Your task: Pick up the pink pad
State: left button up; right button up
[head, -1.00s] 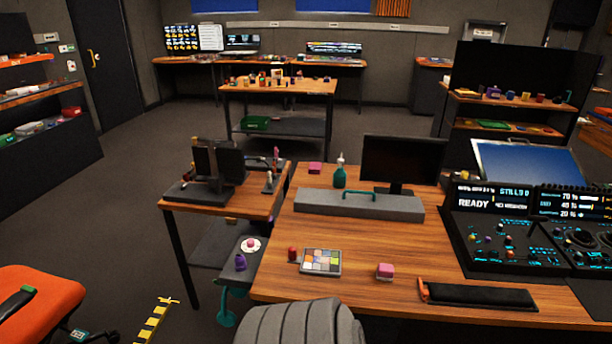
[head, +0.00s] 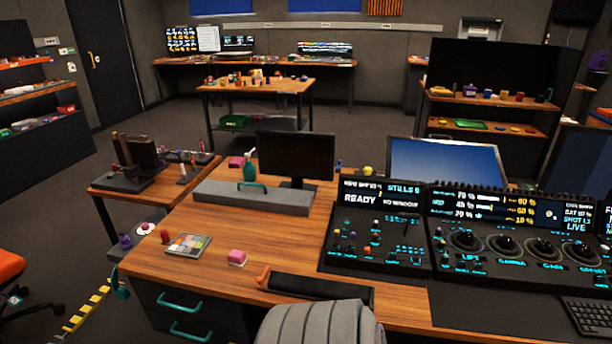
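A small pink pad (head: 237,257) lies on the wooden desk in the head view, between the colour chart (head: 188,244) and a black rest with an orange end (head: 314,287). A second pink block (head: 236,162) lies farther back on the desk, left of the green bottle (head: 250,165). I cannot tell from the picture which of the two is the one named. Neither of my grippers shows in the head view.
A grey chair back (head: 322,322) stands at the desk's front edge. Control panels (head: 376,236) fill the desk's right side. A grey box with a green handle (head: 253,195) and a monitor (head: 296,155) stand behind. Bare wood (head: 290,235) lies right of the near pink block.

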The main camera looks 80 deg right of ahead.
aim_at(238, 259)
jog(key=k, duration=0.35)
jog(key=z, duration=0.8)
